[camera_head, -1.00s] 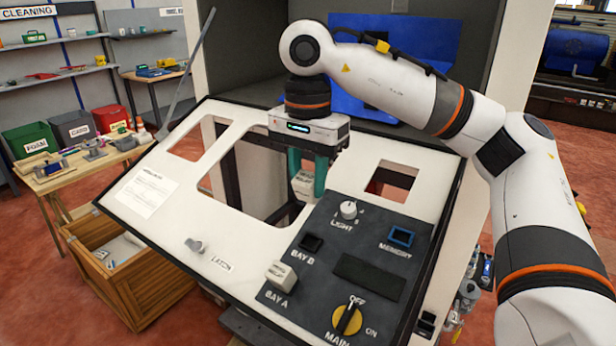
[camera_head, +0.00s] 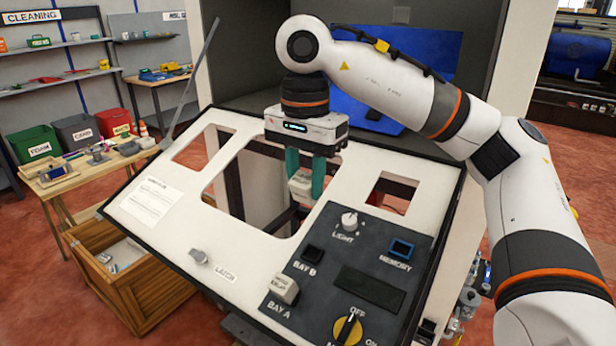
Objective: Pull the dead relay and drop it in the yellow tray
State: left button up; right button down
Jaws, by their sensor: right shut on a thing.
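My right gripper (camera_head: 304,182) is shut on a small whitish relay (camera_head: 300,186), held in the air in front of the large cut-out of the white sloping panel (camera_head: 235,235). Its teal fingers point down on either side of the relay. A similar whitish relay (camera_head: 284,289) sits in the socket marked BAY A on the dark control plate. The BAY B socket (camera_head: 312,254) is dark and looks empty. I cannot make out a yellow tray. My left gripper is not in view.
The dark plate (camera_head: 368,290) carries a LIGHT knob (camera_head: 349,221), a blue MEMORY socket (camera_head: 401,248) and a yellow MAIN switch (camera_head: 347,329). A latch (camera_head: 199,257) is at the panel's left. A cluttered wooden table (camera_head: 62,207) and wooden crate (camera_head: 150,305) stand left.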

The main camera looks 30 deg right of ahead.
aim_at(300, 181)
jog(key=shift+s+a+r+p, duration=0.15)
jog(key=shift+a+r+p, duration=0.15)
jog(key=shift+r+p, duration=0.5)
jog(key=shift+s+a+r+p, duration=0.1)
jog(key=shift+a+r+p, duration=0.2)
jog(key=shift+r+p, duration=0.45)
jog(key=shift+r, duration=0.1)
